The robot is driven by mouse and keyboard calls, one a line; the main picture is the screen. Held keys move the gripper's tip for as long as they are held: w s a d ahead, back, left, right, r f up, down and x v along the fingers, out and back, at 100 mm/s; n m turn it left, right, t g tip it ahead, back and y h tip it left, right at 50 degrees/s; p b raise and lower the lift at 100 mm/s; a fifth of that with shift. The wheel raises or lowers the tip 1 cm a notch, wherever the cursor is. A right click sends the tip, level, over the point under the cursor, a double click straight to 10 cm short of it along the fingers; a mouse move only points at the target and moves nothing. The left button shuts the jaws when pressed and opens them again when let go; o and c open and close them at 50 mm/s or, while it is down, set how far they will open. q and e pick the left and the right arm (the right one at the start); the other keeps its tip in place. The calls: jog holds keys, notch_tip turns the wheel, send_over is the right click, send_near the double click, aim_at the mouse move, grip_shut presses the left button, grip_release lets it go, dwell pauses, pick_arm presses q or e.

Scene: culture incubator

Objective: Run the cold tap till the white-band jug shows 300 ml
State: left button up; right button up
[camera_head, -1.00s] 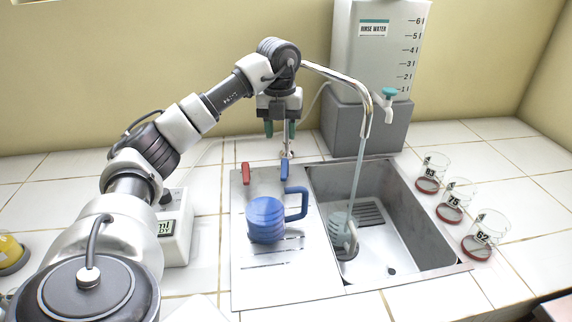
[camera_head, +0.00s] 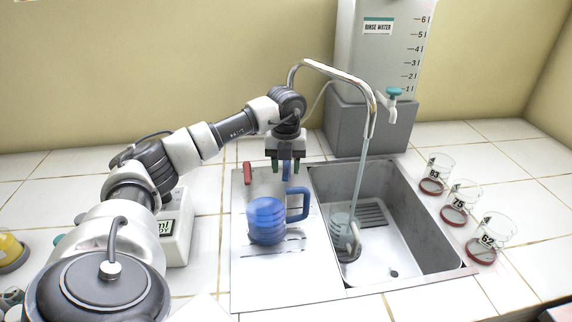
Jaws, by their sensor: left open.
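The white-band jug (camera_head: 342,219), clear with a pale handle, stands in the sink under the spout (camera_head: 371,110). A stream of water runs from the spout into it. Its water level and marks are too small to read. The blue cold tap lever (camera_head: 287,177) and the red lever (camera_head: 247,173) stand at the back of the drainboard. My left gripper (camera_head: 286,171) is open, its green-tipped fingers down around or just above the blue lever; I cannot tell if they touch it. My right gripper is not in view.
A blue jug (camera_head: 266,222) with a blue handle stands on the drainboard (camera_head: 285,285). A rinse water tank (camera_head: 378,60) stands behind the sink (camera_head: 400,250). Several numbered beakers (camera_head: 463,195) line the right side. A white device (camera_head: 177,235) is at the left.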

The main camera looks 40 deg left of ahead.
pick_arm(q)
jog(key=shift+c, duration=0.3)
grip_shut()
